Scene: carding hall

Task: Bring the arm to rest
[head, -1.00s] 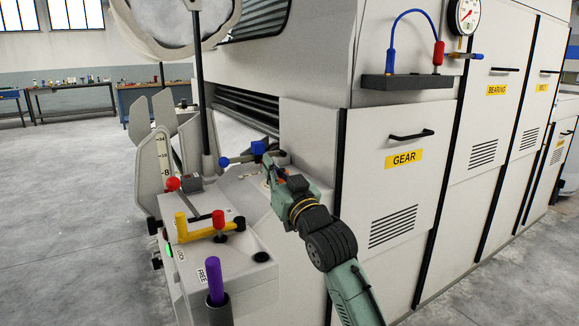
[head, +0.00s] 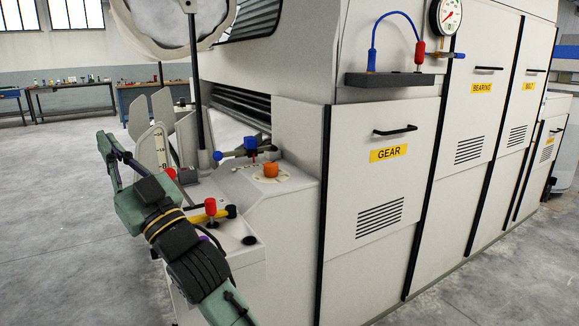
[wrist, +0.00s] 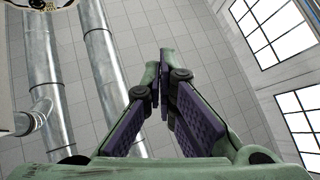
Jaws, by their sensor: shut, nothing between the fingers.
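My gripper (head: 106,143) is at the left of the head view, past the left side of the machine's control console (head: 240,188). It points up and away, with open floor behind it in the picture. Its fingers are shut and nothing is between them. In the wrist view the gripper (wrist: 164,72) shows its two dark-padded fingers close together, against the tiled ceiling. My arm covers the front left of the console, including most of the purple handle.
The console carries an orange knob (head: 271,170), a blue-ended lever (head: 250,143), a red knob (head: 211,204) and a yellow bar (head: 198,219). The large machine with the GEAR door (head: 365,200) fills the right. Floor (head: 50,200) at the left is clear.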

